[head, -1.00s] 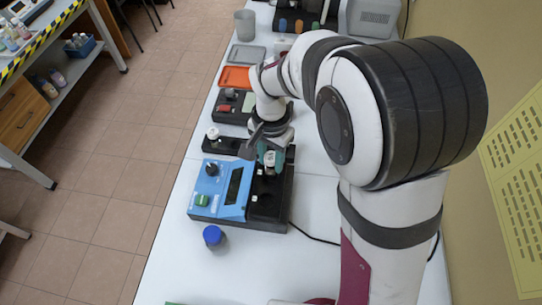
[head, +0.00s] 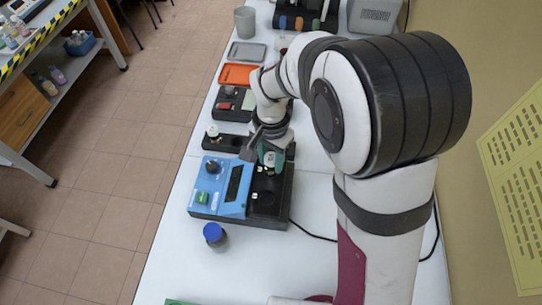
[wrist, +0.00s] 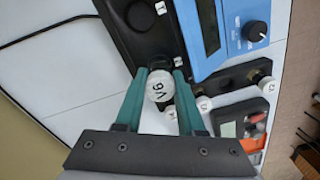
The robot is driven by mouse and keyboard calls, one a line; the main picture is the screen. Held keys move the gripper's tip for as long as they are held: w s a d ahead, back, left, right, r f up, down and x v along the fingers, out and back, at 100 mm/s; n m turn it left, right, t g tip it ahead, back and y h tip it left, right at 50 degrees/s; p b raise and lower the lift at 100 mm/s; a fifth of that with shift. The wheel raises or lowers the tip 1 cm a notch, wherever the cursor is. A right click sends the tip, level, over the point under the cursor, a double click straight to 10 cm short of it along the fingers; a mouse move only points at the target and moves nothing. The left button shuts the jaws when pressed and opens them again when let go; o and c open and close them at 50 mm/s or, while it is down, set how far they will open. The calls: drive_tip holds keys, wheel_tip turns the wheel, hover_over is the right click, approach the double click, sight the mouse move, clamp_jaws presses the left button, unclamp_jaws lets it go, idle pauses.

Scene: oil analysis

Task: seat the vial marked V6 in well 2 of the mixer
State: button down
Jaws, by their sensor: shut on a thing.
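The V6 vial (wrist: 160,88) shows its white marked cap in the wrist view. My gripper (wrist: 162,72) is shut on it, with a teal finger on each side. In the head view my gripper (head: 270,158) is over the far end of the black well deck of the blue mixer (head: 220,186). The mixer also shows in the wrist view (wrist: 205,55), with an empty well (wrist: 140,16) beyond the vial. The vial's lower part is hidden, so I cannot tell whether it is in a well. The small well labels are not clearly readable.
A blue-capped bottle (head: 214,236) stands near the mixer's front left. A black holder (head: 226,143) with a white-capped vial lies just beyond the mixer. An orange tray (head: 238,75) and a grey tray (head: 246,52) are farther back. A cable runs right of the mixer.

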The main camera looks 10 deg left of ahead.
drive_tip(key=shift+f, duration=0.15)
drive_tip(key=shift+f, duration=0.35)
idle(0.3)
drive_tip(key=shift+c, duration=0.6)
unclamp_jaws()
drive_tip(key=shift+r, duration=3.55)
